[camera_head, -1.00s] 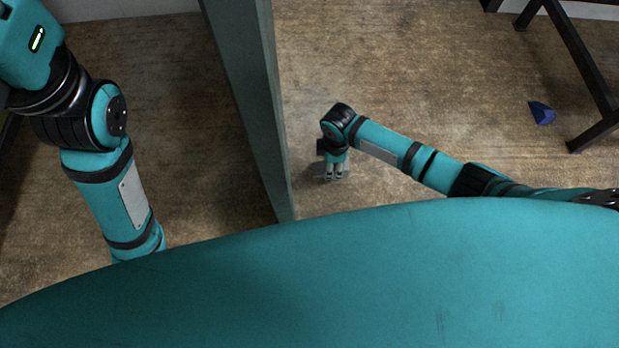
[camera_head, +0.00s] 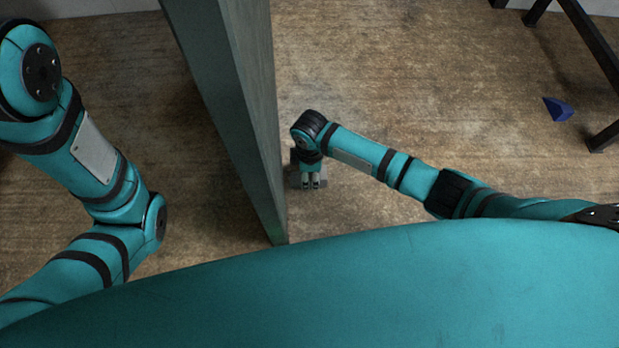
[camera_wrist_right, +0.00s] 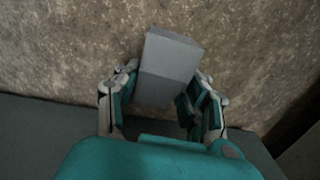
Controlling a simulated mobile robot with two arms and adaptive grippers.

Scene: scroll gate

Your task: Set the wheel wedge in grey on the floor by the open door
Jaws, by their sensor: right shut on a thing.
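The grey wheel wedge (camera_wrist_right: 168,62) is between the fingers of my right gripper (camera_wrist_right: 162,98) in the right wrist view, and the fingers are shut on it. In the head view my right gripper (camera_head: 311,182) points down, just right of the door (camera_head: 235,110). Only a little of the grey wedge shows there around the fingers. I cannot tell whether the wedge touches the floor (camera_head: 400,80). The door stands edge-on between my two arms. My left arm is at the left of the head view, but its gripper is out of the picture.
A blue wedge (camera_head: 558,109) lies on the floor at the right. Dark metal legs (camera_head: 585,40) of a stand or table are beside it at the upper right. A pale wall (camera_head: 100,8) runs along the top. The floor between my right arm and the wall is clear.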

